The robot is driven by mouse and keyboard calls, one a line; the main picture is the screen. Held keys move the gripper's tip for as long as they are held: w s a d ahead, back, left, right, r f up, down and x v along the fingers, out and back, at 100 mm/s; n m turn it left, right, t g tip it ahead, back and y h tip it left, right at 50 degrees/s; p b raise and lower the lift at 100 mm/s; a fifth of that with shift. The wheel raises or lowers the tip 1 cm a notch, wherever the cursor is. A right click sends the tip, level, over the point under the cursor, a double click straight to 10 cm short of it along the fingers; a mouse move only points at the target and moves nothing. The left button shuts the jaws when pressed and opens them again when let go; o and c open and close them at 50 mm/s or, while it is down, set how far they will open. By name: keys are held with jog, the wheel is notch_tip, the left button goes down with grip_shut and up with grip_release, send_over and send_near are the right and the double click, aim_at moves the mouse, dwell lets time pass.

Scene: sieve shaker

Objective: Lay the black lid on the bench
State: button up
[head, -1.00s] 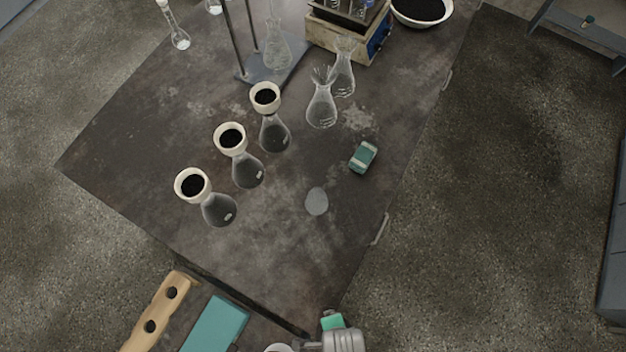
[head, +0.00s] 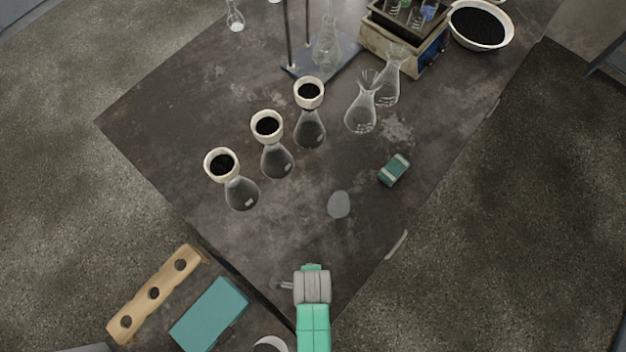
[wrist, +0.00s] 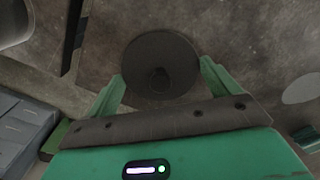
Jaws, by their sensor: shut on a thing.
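The black lid (wrist: 160,55) shows in the wrist view as a round dark disc with a small knob near its middle. My gripper (wrist: 162,82) is shut on it, with one green finger at each side of the disc. The bench (wrist: 250,30) is below the lid; I cannot tell how large the gap is. In the head view my gripper (head: 311,268) is over the near corner of the bench (head: 260,225), and the lid is hidden beneath my arm.
Three flasks with black-filled white funnels (head: 266,126) stand left of centre. A grey oval patch (head: 339,204) marks the bench. A wooden holed rack (head: 154,293) and teal block (head: 210,315) are at lower left.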

jog(key=o, duration=0.7)
jog(key=shift+f, duration=0.1)
jog(key=shift+o, duration=0.2)
notch_tip(320, 180, up, 12)
jog(key=p, duration=0.2)
